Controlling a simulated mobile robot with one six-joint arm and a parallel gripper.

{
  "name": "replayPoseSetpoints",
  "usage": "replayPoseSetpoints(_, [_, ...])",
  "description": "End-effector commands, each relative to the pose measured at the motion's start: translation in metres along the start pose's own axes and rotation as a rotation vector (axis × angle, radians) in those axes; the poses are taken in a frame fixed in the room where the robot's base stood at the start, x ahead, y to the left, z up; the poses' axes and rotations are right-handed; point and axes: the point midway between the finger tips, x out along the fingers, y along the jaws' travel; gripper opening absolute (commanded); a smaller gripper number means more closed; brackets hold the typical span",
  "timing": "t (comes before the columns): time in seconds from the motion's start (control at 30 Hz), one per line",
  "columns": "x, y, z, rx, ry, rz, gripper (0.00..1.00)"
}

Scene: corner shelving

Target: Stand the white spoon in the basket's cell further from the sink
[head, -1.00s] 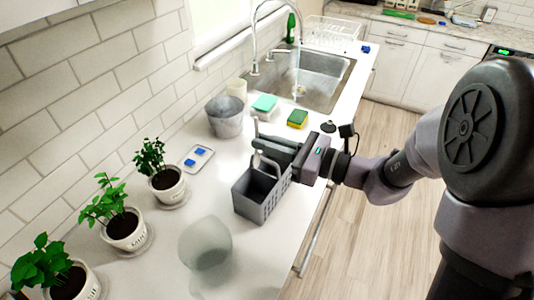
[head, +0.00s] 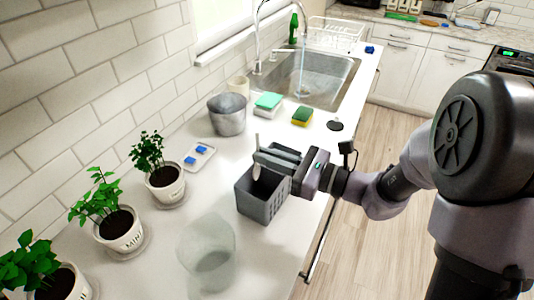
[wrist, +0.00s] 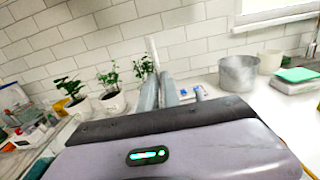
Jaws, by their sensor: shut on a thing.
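My gripper (head: 260,158) is shut on the white spoon (head: 256,171) and holds it upright, bowl down. In the wrist view the spoon's pale handle (wrist: 151,50) sticks up between the fingers (wrist: 158,92). The grey basket (head: 262,209) stands on the counter just below my gripper. The spoon's bowl shows in front of the basket's far-left rim in the head view; I cannot tell whether its tip is inside. My gripper covers part of the basket's opening, and the divider between the cells is hard to make out. The sink (head: 318,78) is further back, to the right.
A translucent tumbler (head: 207,254) stands close to the basket's near-left side. Potted plants (head: 160,170) line the wall. The counter's front edge is right of the basket.

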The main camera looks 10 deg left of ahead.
Motion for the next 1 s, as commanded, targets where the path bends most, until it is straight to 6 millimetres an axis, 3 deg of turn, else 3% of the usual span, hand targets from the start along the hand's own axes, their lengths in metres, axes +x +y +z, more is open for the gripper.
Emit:
replayPoseSetpoints(0.03, [0.000, 0.000, -0.010, 0.001, 0.000, 0.000, 0.00])
replayPoseSetpoints(0.6, [0.000, 0.000, -0.072, 0.000, 0.000, 0.001, 0.00])
replayPoseSetpoints(0.97, [0.000, 0.000, -0.076, 0.000, -0.001, 0.001, 0.00])
replayPoseSetpoints(1.0, [0.000, 0.000, -0.076, 0.000, 0.000, 0.001, 0.15])
